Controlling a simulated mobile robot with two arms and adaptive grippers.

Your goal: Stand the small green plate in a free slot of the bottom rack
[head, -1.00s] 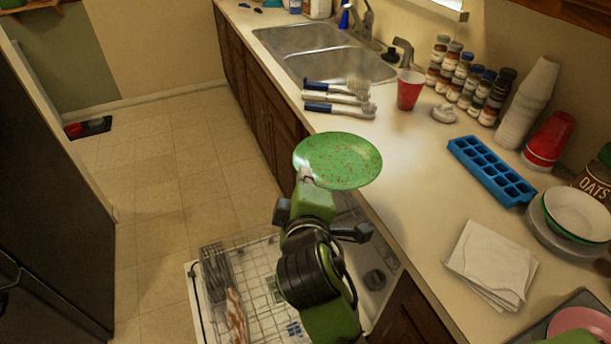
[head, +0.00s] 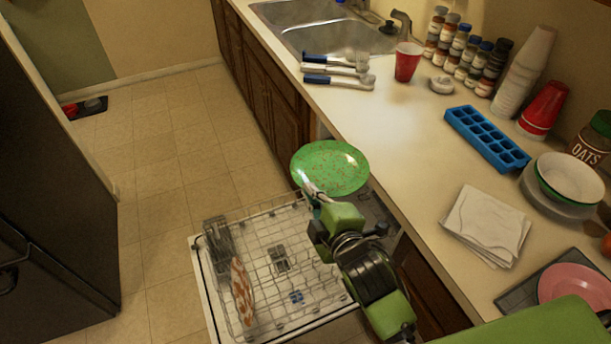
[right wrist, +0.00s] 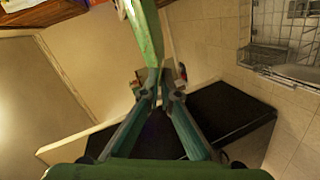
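The small green speckled plate (head: 332,168) is held by its near edge in my right gripper (head: 312,190), in the air by the counter's front edge and beyond the far end of the bottom rack. In the right wrist view the plate (right wrist: 146,36) shows nearly edge-on between the closed fingers (right wrist: 150,78). The bottom rack (head: 268,236) is a wire rack pulled out on the open dishwasher door, below and to the left of the plate. Wide parts of it are bare. My left gripper is not in view.
An orange-and-white plate (head: 242,292) stands in the rack's left part, with a grey basket (head: 216,243) behind it. The counter (head: 410,130) borders the right side, holding a blue ice tray (head: 486,138) and napkins (head: 487,225). A dark appliance (head: 45,190) stands at left.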

